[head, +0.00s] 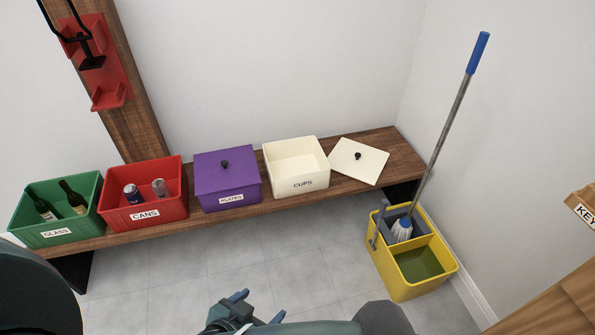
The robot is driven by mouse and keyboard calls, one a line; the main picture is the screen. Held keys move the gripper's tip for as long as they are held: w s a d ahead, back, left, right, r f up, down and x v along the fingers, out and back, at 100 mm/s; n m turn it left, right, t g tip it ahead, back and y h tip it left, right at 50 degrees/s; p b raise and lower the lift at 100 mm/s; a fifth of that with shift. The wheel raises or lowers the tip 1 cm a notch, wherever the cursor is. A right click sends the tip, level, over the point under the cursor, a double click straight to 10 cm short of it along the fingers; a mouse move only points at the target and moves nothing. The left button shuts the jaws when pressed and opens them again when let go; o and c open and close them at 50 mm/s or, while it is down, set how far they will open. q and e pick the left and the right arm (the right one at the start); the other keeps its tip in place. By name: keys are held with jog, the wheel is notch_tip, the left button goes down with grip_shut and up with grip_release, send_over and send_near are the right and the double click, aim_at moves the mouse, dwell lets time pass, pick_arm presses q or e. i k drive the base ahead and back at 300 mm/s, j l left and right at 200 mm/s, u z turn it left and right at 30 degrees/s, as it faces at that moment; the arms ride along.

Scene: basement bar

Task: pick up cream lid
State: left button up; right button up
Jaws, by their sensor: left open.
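The cream lid (368,166) is a flat square with a small black knob. It lies on the wooden bench at its right end, beside the open cream bin (303,176) labelled CUPS. My left gripper (258,307) is at the bottom of the head view, below and left of the lid and well apart from it. Its two blue-grey fingers are spread, with nothing seen between them. My right gripper is not in view.
On the bench (240,213) stand a green GLASS bin (57,232) with bottles, a red CANS bin (143,213) with cans, and a lidded purple bin (227,187). A yellow mop bucket (404,291) with an upright mop (450,120) stands right of the bench. Tiled floor before the bench is clear.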

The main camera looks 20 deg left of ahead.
aim_at(358, 161)
jog(key=i+j+z, duration=0.3)
jog(key=i, duration=0.4)
jog(key=i+j+z, duration=0.35)
jog(key=i, duration=0.3)
jog(key=i+j+z, duration=0.3)
jog(key=i+j, duration=0.15)
jog(key=i, duration=0.2)
